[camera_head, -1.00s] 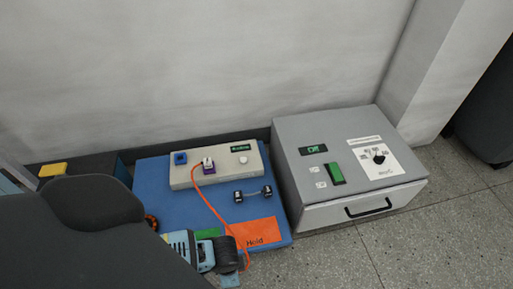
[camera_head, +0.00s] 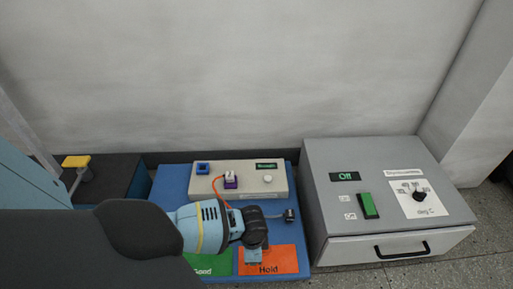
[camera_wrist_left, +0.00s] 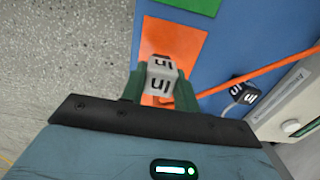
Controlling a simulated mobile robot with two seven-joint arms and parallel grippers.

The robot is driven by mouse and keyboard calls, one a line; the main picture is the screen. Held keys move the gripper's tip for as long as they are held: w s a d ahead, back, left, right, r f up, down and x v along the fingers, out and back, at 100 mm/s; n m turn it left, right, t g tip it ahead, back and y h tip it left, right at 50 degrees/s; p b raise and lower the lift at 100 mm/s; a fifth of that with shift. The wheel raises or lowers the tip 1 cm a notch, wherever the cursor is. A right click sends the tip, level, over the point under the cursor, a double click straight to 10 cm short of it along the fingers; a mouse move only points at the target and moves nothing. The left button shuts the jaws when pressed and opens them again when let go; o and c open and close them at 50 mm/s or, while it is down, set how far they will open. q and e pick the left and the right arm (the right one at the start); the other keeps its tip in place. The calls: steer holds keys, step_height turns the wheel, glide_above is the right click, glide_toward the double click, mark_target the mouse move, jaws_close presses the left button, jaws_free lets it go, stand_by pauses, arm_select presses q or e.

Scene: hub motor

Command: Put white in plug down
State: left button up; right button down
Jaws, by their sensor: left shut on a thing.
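My left gripper (camera_head: 254,255) is over the orange "Hold" mat (camera_head: 284,262). In the left wrist view its green fingers (camera_wrist_left: 160,88) are shut on a white plug (camera_wrist_left: 161,78) marked "In". Whether the plug touches the mat is unclear. An orange cord (camera_wrist_left: 262,70) runs toward the held plug in that view. In the head view it leaves a white plug (camera_head: 230,175) seated in a purple socket (camera_head: 230,185) on the beige box (camera_head: 250,185). A dark plug (camera_head: 289,214) lies on the blue board, right of my gripper; in the wrist view (camera_wrist_left: 242,92) it too reads "In".
The green "Good" mat (camera_head: 212,265) lies left of the orange one on the blue board (camera_head: 172,190). A blue socket (camera_head: 202,168) is on the beige box. A grey cabinet (camera_head: 385,190) with "Off" display and drawer stands to the right. A black box (camera_head: 108,175) stands at left.

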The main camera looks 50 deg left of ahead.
arm_select(q)
steer(key=shift+w+a, duration=0.15)
steer(key=shift+w, duration=0.1)
steer(key=shift+w+a, duration=0.15)
steer(key=shift+w, duration=0.15)
step_height(320, 180, down, 4)
steer(key=b, duration=0.3)
steer(key=shift+w+a+r, duration=0.1)
steer(key=shift+w, duration=0.05)
steer(key=shift+r, duration=0.15)
steer(key=o, duration=0.5)
steer(key=shift+f, duration=0.2)
steer(key=o, duration=0.5)
steer(key=shift+c, duration=0.2)
